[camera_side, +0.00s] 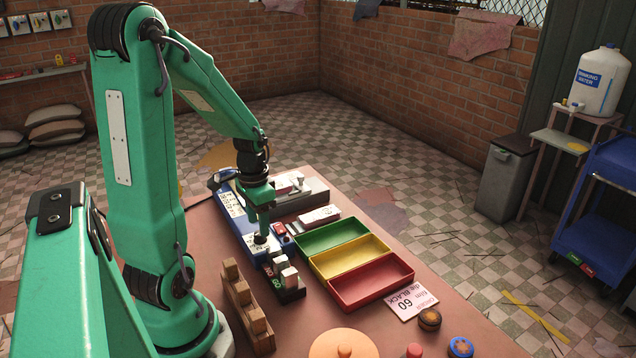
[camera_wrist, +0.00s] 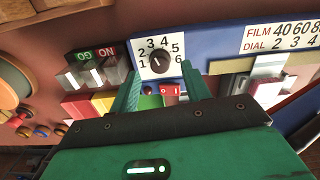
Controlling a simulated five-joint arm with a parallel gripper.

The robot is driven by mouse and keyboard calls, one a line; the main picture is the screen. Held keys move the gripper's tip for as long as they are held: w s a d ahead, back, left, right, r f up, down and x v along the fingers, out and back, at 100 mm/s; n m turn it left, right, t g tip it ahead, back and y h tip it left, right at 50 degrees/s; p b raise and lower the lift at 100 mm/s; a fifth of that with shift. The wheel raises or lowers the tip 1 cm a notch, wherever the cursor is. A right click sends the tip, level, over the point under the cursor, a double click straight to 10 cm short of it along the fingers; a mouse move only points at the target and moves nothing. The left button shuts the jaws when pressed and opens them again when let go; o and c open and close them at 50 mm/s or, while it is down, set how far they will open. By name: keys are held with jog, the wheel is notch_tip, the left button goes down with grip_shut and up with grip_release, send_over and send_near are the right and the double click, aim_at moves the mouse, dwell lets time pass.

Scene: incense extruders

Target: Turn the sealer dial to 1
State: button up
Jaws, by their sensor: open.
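The sealer dial (camera_wrist: 157,64) is a round black knob on a white plate with the numbers 1 to 6 around its upper side. The plate sits on the blue sealer body (camera_wrist: 200,44). Where the knob's pointer stands is too small to tell. My gripper (camera_wrist: 165,86) is open, its green fingers on either side of the dial's lower edge in the wrist view. I cannot tell whether they touch the knob. In the side view my gripper (camera_side: 262,236) points down over the dial plate (camera_side: 258,246) and partly hides the knob.
A red switch (camera_wrist: 170,91) lies just below the dial in the wrist view. A film-and-dial chart (camera_wrist: 285,37) is to the right. Green (camera_side: 331,234), yellow (camera_side: 348,256) and red trays (camera_side: 371,282) stand nearby. A wooden rack (camera_side: 246,310) and an order card (camera_side: 411,302) are on the table.

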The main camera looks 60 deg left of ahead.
jog(key=shift+f, duration=1.55)
jog(key=c, duration=1)
